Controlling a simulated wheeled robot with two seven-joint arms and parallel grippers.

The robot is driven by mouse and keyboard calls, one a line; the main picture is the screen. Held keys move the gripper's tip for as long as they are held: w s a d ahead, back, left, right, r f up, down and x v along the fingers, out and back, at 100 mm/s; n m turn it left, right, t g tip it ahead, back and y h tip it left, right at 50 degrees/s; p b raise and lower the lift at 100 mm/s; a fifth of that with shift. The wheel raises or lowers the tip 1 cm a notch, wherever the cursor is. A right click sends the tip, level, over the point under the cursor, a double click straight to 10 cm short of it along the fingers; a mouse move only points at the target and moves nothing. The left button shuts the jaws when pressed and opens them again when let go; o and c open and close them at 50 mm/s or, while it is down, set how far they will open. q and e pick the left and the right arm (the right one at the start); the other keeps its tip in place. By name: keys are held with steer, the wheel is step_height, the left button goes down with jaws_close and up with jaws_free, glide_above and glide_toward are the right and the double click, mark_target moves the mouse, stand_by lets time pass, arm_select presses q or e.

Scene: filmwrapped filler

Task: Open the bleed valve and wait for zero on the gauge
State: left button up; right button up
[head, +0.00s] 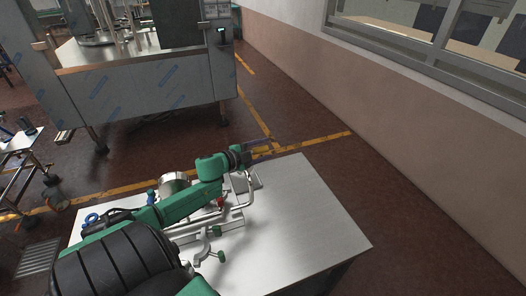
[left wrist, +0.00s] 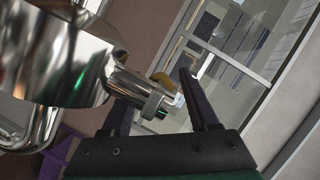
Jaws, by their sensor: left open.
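My left gripper (head: 268,149) reaches over the far side of the white table in the head view. In the left wrist view my left gripper (left wrist: 157,82) is open. A shiny metal fitting (left wrist: 143,97) on a polished round body (left wrist: 55,55) reaches into the space between its fingers, and a small yellow part (left wrist: 161,78) shows behind it. I cannot tell whether the fingers touch it, or whether it is the bleed valve. A round metal drum (head: 173,183), possibly the gauge, stands behind my arm; no dial face shows. My right gripper is not in view.
The white table (head: 310,215) is bare on its right side. Metal pipework with a red part (head: 221,202), green knobs (head: 217,231) and a blue ring (head: 91,218) stands on its left half. A large steel machine (head: 140,85) stands behind, and a wall (head: 370,110) runs along the right.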

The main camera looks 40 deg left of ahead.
arm_select(q)
jaws_close()
stand_by(1.3)
